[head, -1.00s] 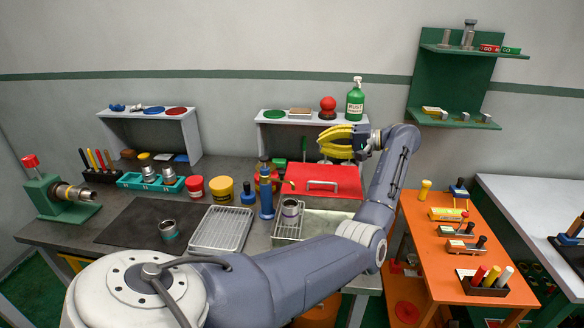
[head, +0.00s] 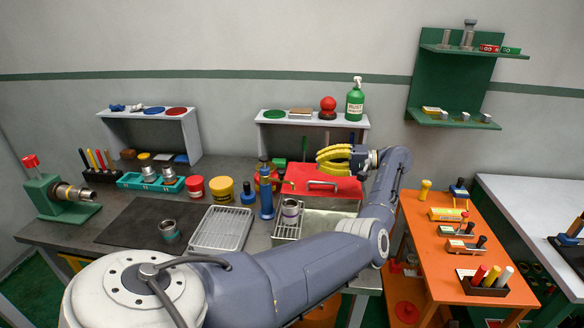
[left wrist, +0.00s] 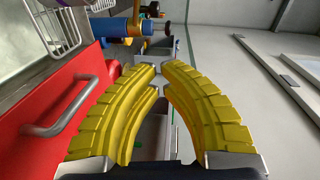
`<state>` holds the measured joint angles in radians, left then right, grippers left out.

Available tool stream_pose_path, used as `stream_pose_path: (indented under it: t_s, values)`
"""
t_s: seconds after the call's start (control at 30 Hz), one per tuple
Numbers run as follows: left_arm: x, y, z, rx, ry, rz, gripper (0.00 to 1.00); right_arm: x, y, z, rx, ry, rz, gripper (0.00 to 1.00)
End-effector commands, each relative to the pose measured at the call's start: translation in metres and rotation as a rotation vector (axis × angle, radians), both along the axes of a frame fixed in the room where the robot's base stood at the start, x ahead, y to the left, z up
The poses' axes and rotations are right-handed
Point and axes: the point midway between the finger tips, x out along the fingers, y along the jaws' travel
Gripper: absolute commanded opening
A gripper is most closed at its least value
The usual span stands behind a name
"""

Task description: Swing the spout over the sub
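The blue dispenser (head: 266,198) stands upright on the grey bench, with a thin spout (head: 287,183) reaching right from its top. A metal pipe sub (head: 290,210) stands in a small wire basket just right of it. The spout's tip looks near the sub's top; I cannot tell whether it is over it. My left gripper (head: 326,158), with ridged yellow fingers, is in the air above the red lid, right of the spout. It is open and empty. In the left wrist view a blue cylinder (left wrist: 115,28) lies beyond the fingertips. My right gripper is out of view.
The red lid (head: 320,192) with a metal handle lies under my left gripper. A white shelf (head: 360,121) with a green bottle (head: 355,100) stands behind it. A wire rack (head: 220,230) lies left of the basket. An orange table (head: 420,260) is at the right.

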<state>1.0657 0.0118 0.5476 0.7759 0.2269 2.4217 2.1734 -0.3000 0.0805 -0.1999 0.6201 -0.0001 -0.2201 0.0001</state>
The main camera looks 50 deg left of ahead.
Motion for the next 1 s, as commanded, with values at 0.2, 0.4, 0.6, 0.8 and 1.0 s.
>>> stream_pose_path:
  t_s: [0.2, 0.4, 0.6, 0.8, 1.0]
  values:
    - [-0.026, 0.030, -0.005, 0.001, 0.000, 0.003, 0.00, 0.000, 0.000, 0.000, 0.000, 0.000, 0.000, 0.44]
    - [-0.047, 0.049, -0.009, 0.000, -0.001, 0.000, 0.00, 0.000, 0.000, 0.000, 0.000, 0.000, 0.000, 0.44]
    - [-0.064, 0.050, -0.011, 0.000, 0.000, 0.000, 0.00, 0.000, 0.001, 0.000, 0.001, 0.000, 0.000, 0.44]
    - [-0.075, 0.052, -0.013, -0.001, 0.000, 0.000, 0.00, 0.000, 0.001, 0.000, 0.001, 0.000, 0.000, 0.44]
    - [-0.079, 0.052, -0.013, 0.000, 0.001, -0.001, 0.00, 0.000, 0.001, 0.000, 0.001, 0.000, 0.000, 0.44]
